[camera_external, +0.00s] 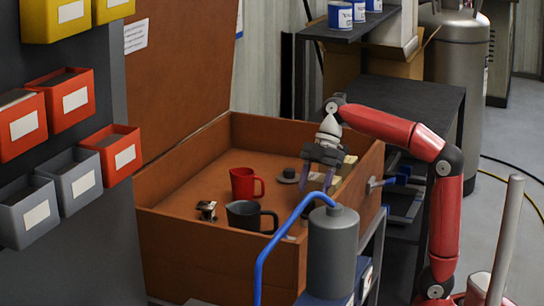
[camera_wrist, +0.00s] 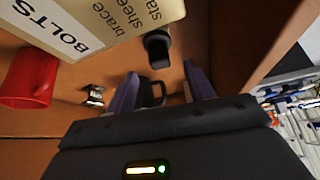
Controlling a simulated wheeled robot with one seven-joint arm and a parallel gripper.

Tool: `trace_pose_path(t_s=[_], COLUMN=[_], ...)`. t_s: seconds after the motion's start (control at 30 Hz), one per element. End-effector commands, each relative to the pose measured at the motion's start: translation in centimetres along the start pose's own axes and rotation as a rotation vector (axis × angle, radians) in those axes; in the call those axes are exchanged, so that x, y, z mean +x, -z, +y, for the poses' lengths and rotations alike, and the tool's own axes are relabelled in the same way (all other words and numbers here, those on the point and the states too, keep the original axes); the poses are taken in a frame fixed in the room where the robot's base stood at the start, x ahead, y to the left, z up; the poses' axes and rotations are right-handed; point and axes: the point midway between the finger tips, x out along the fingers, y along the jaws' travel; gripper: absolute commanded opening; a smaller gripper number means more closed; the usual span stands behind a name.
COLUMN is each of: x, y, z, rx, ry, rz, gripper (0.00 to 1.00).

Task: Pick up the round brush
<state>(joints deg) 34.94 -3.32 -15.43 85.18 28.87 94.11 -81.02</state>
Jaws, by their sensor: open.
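A dark round piece with a knob on top (camera_external: 288,175) lies on the floor of the open brown case (camera_external: 200,230); it looks like the round brush, but I cannot tell for sure. My gripper (camera_external: 318,186) hangs over the right part of the case, to the right of this piece, with its fingers pointing down. It is open and empty in the wrist view (camera_wrist: 160,85), with the fingers apart. Between them, farther down, a dark mug (camera_wrist: 150,92) shows. A dark short object (camera_wrist: 157,48) stands above it in the wrist view; I cannot tell what it is.
A red mug (camera_external: 243,184), the dark mug (camera_external: 250,216) and a small metal piece (camera_external: 207,210) are in the case. A pale box marked BOLTS (camera_wrist: 100,25) is close to my gripper. A grey canister with a blue tube (camera_external: 333,250) stands in front.

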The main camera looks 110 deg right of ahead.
Motion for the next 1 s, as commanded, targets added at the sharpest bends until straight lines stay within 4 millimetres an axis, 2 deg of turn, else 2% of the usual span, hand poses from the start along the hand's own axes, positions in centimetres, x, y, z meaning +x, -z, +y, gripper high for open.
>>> trace_pose_path(t_s=[0.3, 0.4, 0.67, 1.0], x=[4.5, 5.4, 5.7, 5.7], y=[-0.1, 0.0, 0.0, 0.0], z=[0.0, 0.0, 0.0, 0.0], rx=[0.0, 0.0, 0.0, 0.0], ry=[0.002, 0.001, 0.0, -0.001], rz=[0.0, 0.0, 0.0, 0.0], gripper=[0.53, 0.53, 0.53, 0.13])
